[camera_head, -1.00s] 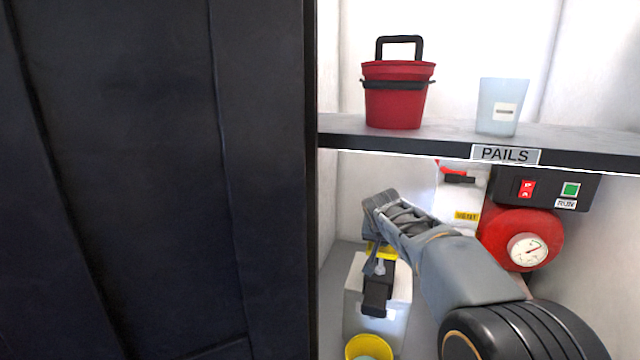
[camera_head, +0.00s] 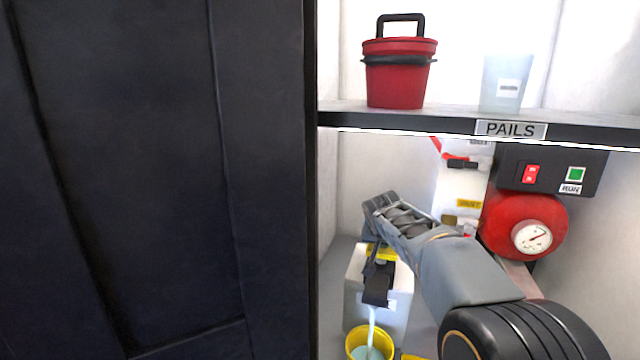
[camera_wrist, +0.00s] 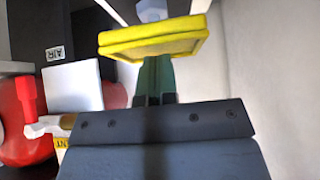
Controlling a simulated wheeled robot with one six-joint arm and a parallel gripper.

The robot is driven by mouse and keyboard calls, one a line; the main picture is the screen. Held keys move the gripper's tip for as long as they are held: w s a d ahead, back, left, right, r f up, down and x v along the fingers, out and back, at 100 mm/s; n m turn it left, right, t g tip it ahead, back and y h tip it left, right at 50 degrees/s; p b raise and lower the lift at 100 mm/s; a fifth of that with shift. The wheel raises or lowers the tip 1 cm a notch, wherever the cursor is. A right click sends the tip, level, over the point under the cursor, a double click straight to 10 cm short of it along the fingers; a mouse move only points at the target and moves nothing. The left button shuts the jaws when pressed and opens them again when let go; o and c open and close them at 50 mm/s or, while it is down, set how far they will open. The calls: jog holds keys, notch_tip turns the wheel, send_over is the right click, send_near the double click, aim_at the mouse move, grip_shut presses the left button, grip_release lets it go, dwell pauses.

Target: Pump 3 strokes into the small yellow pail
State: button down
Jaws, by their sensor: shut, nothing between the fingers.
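The small yellow pail (camera_head: 354,346) stands at the bottom of the head view, with pale liquid (camera_head: 369,353) in it. A pale stream (camera_head: 372,322) runs into it from the black spout (camera_head: 376,291). The yellow pump pad (camera_head: 381,251) sits above a white container (camera_head: 396,305). It is large in the wrist view (camera_wrist: 155,42). My gripper (camera_wrist: 157,72) is shut and empty, its tips against or very near the pad. In the head view my wrist covers the fingertips, so exact contact is hard to tell.
A shelf labelled PAILS (camera_head: 512,130) holds a red pail (camera_head: 398,82) and a translucent cup (camera_head: 505,82), above my arm. A dark panel (camera_head: 150,180) fills the left.

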jog(key=shift+f, duration=0.45)
jog(key=shift+r, duration=0.2)
jog(key=shift+r+p, duration=2.15)
jog(key=shift+r, duration=0.65)
jog(key=shift+r, duration=0.15)
notch_tip(320, 180, up, 4)
jog(key=p, duration=0.3)
